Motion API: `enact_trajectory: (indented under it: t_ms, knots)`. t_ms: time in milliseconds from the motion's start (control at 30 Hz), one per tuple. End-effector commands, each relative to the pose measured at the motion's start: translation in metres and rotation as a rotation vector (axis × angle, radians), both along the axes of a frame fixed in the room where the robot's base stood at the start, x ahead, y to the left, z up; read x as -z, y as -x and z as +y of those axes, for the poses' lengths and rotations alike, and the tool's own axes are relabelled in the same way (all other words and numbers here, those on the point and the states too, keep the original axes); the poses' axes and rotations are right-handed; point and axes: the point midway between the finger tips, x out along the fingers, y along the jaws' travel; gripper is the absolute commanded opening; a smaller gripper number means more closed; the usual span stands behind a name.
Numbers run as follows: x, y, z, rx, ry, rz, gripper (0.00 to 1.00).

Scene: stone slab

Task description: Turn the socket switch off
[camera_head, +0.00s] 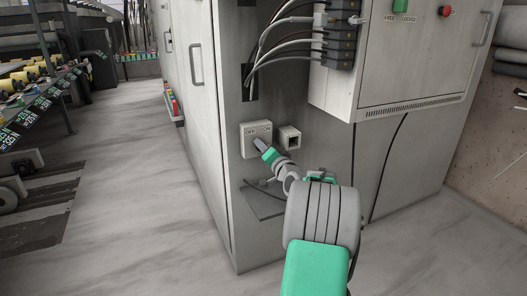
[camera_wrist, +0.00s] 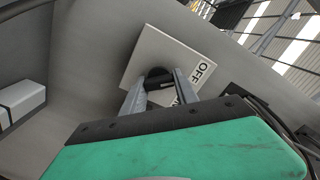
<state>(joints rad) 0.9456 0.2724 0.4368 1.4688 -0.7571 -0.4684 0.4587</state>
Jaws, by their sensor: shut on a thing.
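The socket switch is a pale square plate (camera_head: 249,133) on the side of the grey cabinet, with OFF printed at its upper left and ON at its upper right. The plate also shows tilted in the wrist view (camera_wrist: 150,45), with OFF readable beside my fingers. My gripper (camera_head: 257,141) reaches the plate from the lower right. In the wrist view my gripper (camera_wrist: 160,82) has its two grey fingers on either side of the dark knob (camera_wrist: 158,73) and is shut on it. The fingers hide much of the knob, so I cannot tell which way it points.
A small pale socket box (camera_head: 289,138) sits right of the switch. Cables (camera_head: 285,42) hang above, by a control box with a green button (camera_head: 445,10) and a red button (camera_head: 446,11). A dark flap (camera_head: 262,205) is below. Open floor lies left.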

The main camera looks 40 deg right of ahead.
Motion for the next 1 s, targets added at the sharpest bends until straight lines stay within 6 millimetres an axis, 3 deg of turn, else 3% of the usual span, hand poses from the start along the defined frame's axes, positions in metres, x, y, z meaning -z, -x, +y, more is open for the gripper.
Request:
enact_trajectory:
  t_ms: [367,400,633,867,1000]
  knots:
    - [0.001,0.000,0.000,-0.001,0.003,0.004,0.00]
    - [0.002,0.000,0.001,-0.001,0.003,0.004,0.38]
    - [0.001,0.000,0.000,0.000,0.003,0.002,0.57]
    - [0.000,0.000,0.000,0.000,0.003,0.002,0.57]
    - [-0.001,0.011,0.002,0.002,0.004,0.002,0.57]
